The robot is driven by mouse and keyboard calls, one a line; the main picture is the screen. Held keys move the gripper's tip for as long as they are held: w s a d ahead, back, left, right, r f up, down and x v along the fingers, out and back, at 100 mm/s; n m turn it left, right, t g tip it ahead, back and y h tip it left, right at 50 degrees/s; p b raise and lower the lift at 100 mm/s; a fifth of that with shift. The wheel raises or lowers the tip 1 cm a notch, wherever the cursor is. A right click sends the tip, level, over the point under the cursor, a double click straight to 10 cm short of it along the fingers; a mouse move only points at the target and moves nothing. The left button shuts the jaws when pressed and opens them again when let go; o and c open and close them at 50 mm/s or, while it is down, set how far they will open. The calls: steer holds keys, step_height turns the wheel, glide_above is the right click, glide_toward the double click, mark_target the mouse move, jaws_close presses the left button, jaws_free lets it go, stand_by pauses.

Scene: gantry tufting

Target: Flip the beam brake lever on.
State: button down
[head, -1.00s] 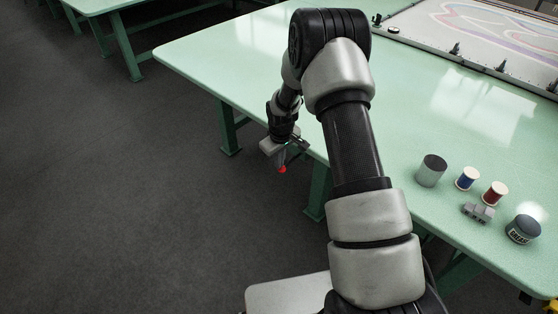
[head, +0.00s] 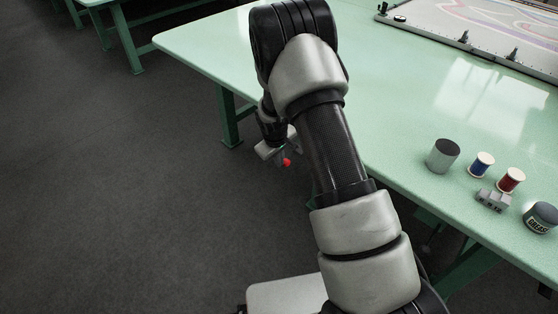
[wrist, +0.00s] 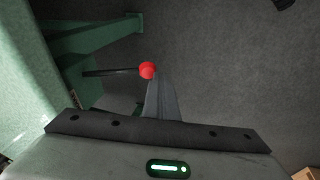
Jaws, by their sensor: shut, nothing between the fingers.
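The lever shows in the wrist view as a thin dark rod (wrist: 108,73) ending in a red ball knob (wrist: 147,70). The rod reaches out sideways from near the green table frame. The red knob also shows in the head view (head: 287,162), below the table's near edge and beside my gripper (head: 279,151). In the wrist view my gripper (wrist: 160,84) is shut and empty, with its fingertips close by the knob. I cannot tell whether they touch it. My arm hides part of the table edge, and the lever's pivot is not clear.
The green table (head: 400,95) has legs and braces below it. On its right stand a grey cylinder (head: 443,156), a blue spool (head: 481,165), a red spool (head: 510,180), a small grey block (head: 493,200) and a grease tin (head: 541,217). The floor at left is clear.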

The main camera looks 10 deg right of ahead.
steer(key=b+x, duration=0.2)
steer(key=x, duration=0.1)
steer(key=b+x, duration=0.2)
steer(key=shift+s+d+f, duration=0.3)
steer(key=shift+d, duration=0.05)
steer(key=shift+r, duration=0.1)
stand_by(1.1)
